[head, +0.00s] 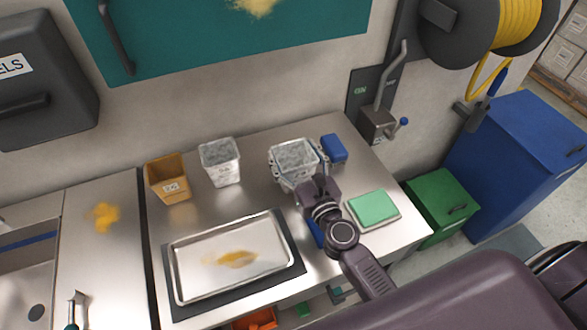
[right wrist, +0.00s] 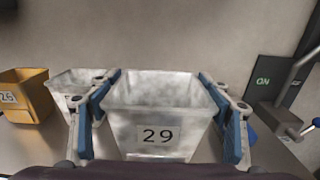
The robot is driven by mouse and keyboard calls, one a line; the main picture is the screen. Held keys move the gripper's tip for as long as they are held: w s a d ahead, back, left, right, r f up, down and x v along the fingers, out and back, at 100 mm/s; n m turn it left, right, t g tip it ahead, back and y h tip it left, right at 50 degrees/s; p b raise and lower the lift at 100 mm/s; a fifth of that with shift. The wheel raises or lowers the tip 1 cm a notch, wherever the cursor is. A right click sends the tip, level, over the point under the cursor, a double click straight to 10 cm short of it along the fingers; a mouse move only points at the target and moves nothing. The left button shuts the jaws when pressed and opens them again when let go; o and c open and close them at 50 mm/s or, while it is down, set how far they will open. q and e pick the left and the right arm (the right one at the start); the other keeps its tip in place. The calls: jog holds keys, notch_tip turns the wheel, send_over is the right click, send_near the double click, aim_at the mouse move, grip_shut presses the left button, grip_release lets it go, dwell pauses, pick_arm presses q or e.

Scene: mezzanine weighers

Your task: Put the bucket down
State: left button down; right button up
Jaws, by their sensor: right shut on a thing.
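A grey-white bucket (head: 294,157) is at the back right of the steel counter (head: 246,197). In the right wrist view the bucket (right wrist: 159,134) is upright and shows the number 29. My right gripper (head: 299,166) is shut on it, with one blue-padded finger against each side. The gripper partly hides the bucket's base in the head view, so I cannot tell whether it touches the counter. My left gripper is not in view.
A second grey-white bucket (head: 221,164) and a yellow-orange bin (head: 169,181) stand to the left. A blue block (head: 334,149) sits close on the right. A tray (head: 190,289) with a yellow smear and a green-topped scale (head: 373,209) are nearer me.

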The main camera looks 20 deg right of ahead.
aim_at(290, 157)
jog(key=shift+w+f, duration=0.15)
jog(key=shift+f, duration=0.25)
notch_tip(290, 157, down, 3)
jog(key=b, duration=0.3)
jog(key=shift+f+b, duration=0.35)
jog(key=shift+f, duration=0.05)
jog(key=shift+f, duration=0.2)
jog(key=o, duration=2.1)
